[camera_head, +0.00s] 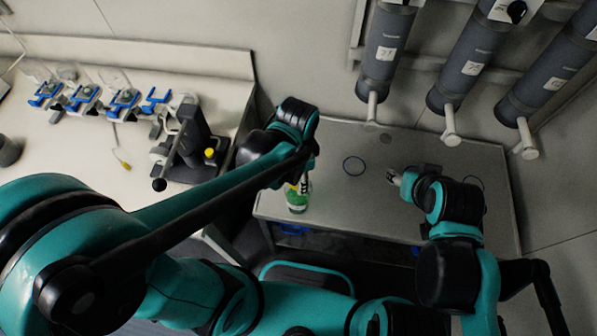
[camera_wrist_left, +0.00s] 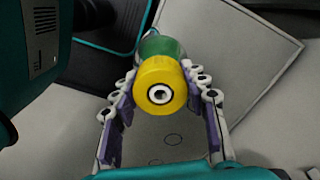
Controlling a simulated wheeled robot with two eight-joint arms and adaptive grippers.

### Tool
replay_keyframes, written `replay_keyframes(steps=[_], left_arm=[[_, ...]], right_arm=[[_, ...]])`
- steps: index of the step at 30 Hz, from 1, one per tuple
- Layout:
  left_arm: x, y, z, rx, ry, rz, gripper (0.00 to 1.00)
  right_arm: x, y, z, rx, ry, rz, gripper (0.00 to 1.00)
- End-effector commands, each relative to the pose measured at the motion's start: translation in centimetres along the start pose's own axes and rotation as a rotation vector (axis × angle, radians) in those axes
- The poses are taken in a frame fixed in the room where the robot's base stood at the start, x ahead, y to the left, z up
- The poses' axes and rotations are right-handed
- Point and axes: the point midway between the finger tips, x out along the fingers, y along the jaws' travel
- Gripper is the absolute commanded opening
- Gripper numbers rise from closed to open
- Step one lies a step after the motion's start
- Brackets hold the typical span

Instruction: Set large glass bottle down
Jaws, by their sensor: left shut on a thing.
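The large glass bottle (camera_head: 298,199) has green contents and appears upright at the left front part of the grey table (camera_head: 335,211). In the left wrist view its yellow cap (camera_wrist_left: 161,86) faces the camera, with the green body (camera_wrist_left: 162,46) behind it. My left gripper (camera_head: 304,181) is shut on the bottle near its top, with a finger on each side of the cap in the wrist view. I cannot tell whether the bottle's base touches the table. My right gripper (camera_head: 393,177) is over the table's right half, apart from the bottle; its jaws are too small to read.
Grey cylinders with pale lower stems (camera_head: 387,50) hang above the back edge. A white bench (camera_head: 90,150) at left carries a dark stand (camera_head: 195,150) and several blue-clamped items.

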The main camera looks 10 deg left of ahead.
Motion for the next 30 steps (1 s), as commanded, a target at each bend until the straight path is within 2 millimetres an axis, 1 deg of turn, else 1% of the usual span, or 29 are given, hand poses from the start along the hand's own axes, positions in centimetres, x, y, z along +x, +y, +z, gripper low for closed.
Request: replay_keyframes(steps=[1,5,9,12,15,20,22,27,30], left_arm=[[0.8,-0.9,-0.4,-0.005,0.0,0.0,0.0],[2.3,-3.1,-1.4,-0.006,0.0,0.0,0.0],[4.1,-5.8,-2.6,-0.006,0.0,0.0,0.0],[5.1,-7.4,-3.3,-0.005,0.0,0.0,0.0],[5.7,-8.5,-3.8,-0.005,0.0,0.0,0.0],[6.2,-9.1,-4.1,-0.004,0.0,0.0,0.0],[6.7,-9.1,-4.1,-0.004,0.0,0.0,0.0],[9.3,-9.1,-4.1,-0.004,0.0,0.0,0.0],[10.1,-9.1,-4.1,-0.004,0.0,0.0,0.0]], right_arm=[[0.5,0.0,0.3,0.0,0.0,0.0,0.5],[1.1,0.0,0.8,0.0,0.0,0.0,0.5],[1.9,0.0,1.3,0.0,0.0,0.0,0.5],[2.2,0.0,1.6,0.0,0.0,0.0,0.5],[2.4,0.0,1.7,0.0,0.0,0.0,0.5],[2.5,0.0,1.8,0.0,0.0,0.0,0.5],[2.7,0.0,1.9,0.0,0.0,0.0,0.5],[3.6,0.0,2.5,0.0,0.0,0.0,0.5],[3.8,0.0,2.7,0.0,0.0,0.0,0.5]])
